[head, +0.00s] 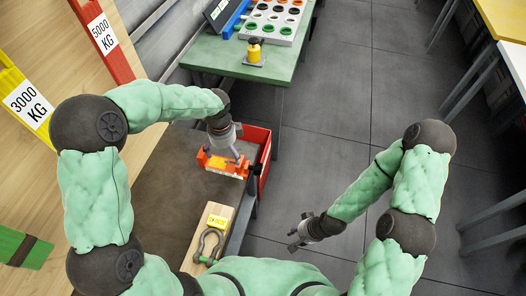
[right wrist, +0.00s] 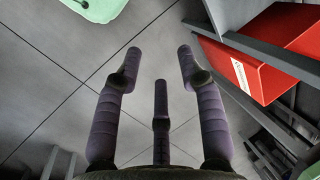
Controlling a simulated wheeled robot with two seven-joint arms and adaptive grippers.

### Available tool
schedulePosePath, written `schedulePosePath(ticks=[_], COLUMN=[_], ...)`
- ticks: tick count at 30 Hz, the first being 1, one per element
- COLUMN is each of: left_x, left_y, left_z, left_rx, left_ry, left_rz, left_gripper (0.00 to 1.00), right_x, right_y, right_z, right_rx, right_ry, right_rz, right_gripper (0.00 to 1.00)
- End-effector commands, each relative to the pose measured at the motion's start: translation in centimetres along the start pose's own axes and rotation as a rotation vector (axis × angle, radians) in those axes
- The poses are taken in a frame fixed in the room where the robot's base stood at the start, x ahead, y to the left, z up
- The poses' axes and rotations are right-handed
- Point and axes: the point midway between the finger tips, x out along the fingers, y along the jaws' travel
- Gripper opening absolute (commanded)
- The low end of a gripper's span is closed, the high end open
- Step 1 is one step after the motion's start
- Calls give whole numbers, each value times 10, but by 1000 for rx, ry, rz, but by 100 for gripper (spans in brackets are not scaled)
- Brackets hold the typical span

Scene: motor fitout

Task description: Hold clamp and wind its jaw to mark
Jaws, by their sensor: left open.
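An orange-red piece (head: 216,163) with a yellow part on its front, which looks like the clamp, sits on the dark bench top beside a red bin. Its jaw and any mark are too small to make out. My left gripper (head: 230,155) is open and points down right over it, with fingers at its top; I cannot tell whether they touch it. My right gripper (head: 296,238) hangs over the floor to the right of the bench, away from the clamp. In the right wrist view its three fingers (right wrist: 160,70) are spread wide with nothing between them.
A red bin (head: 263,152) stands at the bench's right edge. A wooden block (head: 221,213) with a yellow label and a grey shackle (head: 207,246) lies nearer. A green table (head: 205,52) holds a tray of rings and a yellow-topped item (head: 254,51). Grey floor (head: 340,120) is clear.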

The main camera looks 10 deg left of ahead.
Motion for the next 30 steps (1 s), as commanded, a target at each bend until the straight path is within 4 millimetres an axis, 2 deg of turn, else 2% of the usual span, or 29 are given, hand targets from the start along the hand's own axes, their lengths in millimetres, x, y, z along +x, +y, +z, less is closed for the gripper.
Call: schedulePosePath(ticks=[5,11,15,18,24,30], left_x=[0,0,0,0,0,0], left_y=[0,0,0,0,0,0], left_z=[0,0,0,0,0,0], left_rx=[-1,-1,-1,-1,-1,-1], left_ry=[0,0,0,0,0,0], left_rz=[0,0,0,0,0,0], left_gripper=[100,100,100,100,100,100], right_x=[4,4,-6,-17,-46,-76], right_y=[-6,-32,-56,-76,-114,-146], right_z=[-31,-109,-162,-192,-234,-251], right_rx=[-24,-99,-163,-215,-334,-473], right_ry=[78,278,417,500,617,657], right_rz=[-32,-147,-259,-348,-539,-731], right_gripper=[39,39,39,39,39,39])
